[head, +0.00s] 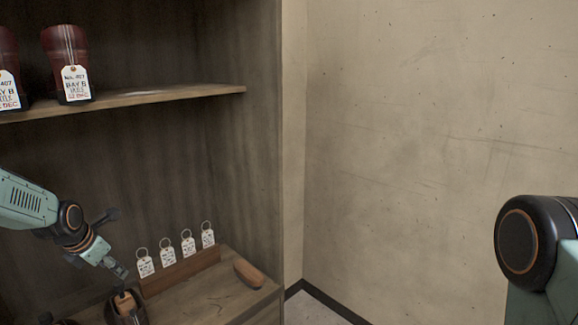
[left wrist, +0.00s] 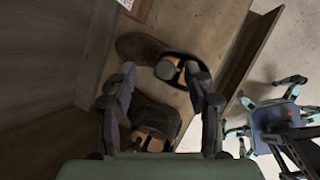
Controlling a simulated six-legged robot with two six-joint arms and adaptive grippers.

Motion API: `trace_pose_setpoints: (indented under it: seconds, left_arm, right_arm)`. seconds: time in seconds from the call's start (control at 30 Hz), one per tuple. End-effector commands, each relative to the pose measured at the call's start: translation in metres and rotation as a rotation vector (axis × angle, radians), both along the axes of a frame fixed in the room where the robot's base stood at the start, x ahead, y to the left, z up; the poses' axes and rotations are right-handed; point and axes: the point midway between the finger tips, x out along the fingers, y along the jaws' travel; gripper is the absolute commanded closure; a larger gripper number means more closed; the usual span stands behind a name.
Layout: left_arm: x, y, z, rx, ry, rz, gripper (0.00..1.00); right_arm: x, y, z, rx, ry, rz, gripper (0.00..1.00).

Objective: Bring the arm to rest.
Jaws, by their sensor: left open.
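My left arm comes in from the left in the head view. Its gripper (head: 116,266) points down over the lower shelf, just above a dark shoe (head: 127,309) with a wooden last in it. In the left wrist view my left gripper (left wrist: 159,67) is open, its two fingers spread apart. A brown shoe (left wrist: 138,46) with a round last end lies beyond and between the fingertips. A second dark shoe (left wrist: 158,116) lies nearer, between the fingers. I cannot tell whether a finger touches either shoe. My right gripper is out of view; only a right arm joint shows.
Several ring tags (head: 167,250) stand along a wooden rail (head: 182,270) on the lower shelf (head: 205,299). A brown rounded block (head: 249,273) lies near its right end. An upper shelf (head: 165,95) holds tagged dark red boots (head: 64,45). The space before the wall (head: 400,150) is clear.

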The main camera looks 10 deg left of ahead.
Motion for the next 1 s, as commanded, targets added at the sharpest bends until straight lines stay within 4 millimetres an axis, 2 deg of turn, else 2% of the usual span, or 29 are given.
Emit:
trace_pose_setpoints:
  seconds: [0.27,0.57,0.77,0.87,1.0]
  left_arm:
    - [0.003,-0.035,-0.014,0.22,-0.064,-0.451,0.48]
    - [-0.015,-0.097,-0.061,0.487,-0.087,-0.953,0.48]
    - [-0.047,-0.143,-0.108,0.663,-0.073,-1.299,0.48]
    - [-0.069,-0.166,-0.135,0.747,-0.058,-1.476,0.48]
    - [-0.111,-0.198,-0.177,0.85,-0.025,-1.738,0.48]
  right_arm:
    - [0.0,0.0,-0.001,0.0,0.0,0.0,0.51]
    - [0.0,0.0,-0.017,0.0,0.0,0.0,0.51]
    - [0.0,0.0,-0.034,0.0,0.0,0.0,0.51]
    - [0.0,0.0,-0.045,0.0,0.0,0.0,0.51]
    - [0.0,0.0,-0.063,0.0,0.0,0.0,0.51]
